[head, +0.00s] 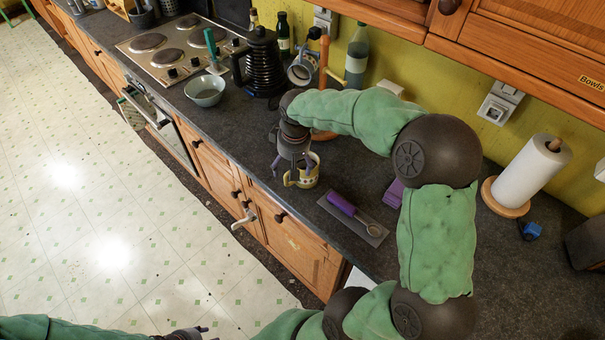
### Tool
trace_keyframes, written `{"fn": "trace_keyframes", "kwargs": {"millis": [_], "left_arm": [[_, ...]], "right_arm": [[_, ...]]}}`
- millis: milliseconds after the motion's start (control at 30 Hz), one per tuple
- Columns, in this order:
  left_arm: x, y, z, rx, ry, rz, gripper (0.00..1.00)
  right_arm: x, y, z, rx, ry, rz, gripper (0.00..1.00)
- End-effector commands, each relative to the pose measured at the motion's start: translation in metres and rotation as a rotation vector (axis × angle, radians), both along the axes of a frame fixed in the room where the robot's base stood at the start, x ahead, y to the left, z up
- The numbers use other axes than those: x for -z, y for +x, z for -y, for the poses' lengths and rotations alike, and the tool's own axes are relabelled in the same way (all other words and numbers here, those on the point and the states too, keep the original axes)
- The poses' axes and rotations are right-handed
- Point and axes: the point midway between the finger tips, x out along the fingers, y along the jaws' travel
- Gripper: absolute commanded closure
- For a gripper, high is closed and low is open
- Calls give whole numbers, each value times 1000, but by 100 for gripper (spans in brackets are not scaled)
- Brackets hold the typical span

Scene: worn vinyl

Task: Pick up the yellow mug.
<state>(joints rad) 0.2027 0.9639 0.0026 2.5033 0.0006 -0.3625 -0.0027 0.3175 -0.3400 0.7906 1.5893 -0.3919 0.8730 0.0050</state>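The yellow mug (311,178) stands upright on the dark worktop close to its front edge, with pale markings on its side. My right gripper (292,166) points down at the mug, its fingers over the mug's left side and rim. I cannot tell whether the fingers are shut on the mug or apart around it. My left gripper (188,334) is low at the bottom edge, over the floor side and far from the mug. It is partly cut off, and its opening does not show clearly.
A bowl (204,91), a black kettle (261,62) and a mug tree with a hanging mug (302,70) stand behind left. A paper roll (533,172) stands at the right.

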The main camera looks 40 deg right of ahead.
Motion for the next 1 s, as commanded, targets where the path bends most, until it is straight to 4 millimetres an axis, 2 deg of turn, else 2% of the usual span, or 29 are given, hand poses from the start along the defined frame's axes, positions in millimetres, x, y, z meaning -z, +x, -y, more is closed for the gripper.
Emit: {"fn": "trace_keyframes", "kwargs": {"millis": [333, 600, 667, 900, 933, 1000], "left_arm": [[15, 0, 0, 0, 0, 0, 60], [15, 0, 0, 0, 0, 0, 60], [15, 0, 0, 0, 0, 0, 60], [15, 0, 0, 0, 0, 0, 60], [15, 0, 0, 0, 0, 0, 60], [15, 0, 0, 0, 0, 0, 60]], "right_arm": [[45, 1, 2, -1, -1, -1, 13], [48, 2, 2, -1, -1, 0, 13], [48, 2, 2, -1, 0, 0, 27], [48, 2, 2, -1, 0, -1, 95], [48, 2, 2, -1, 0, -1, 100], [49, 2, 2, -1, 0, -1, 100]]}}
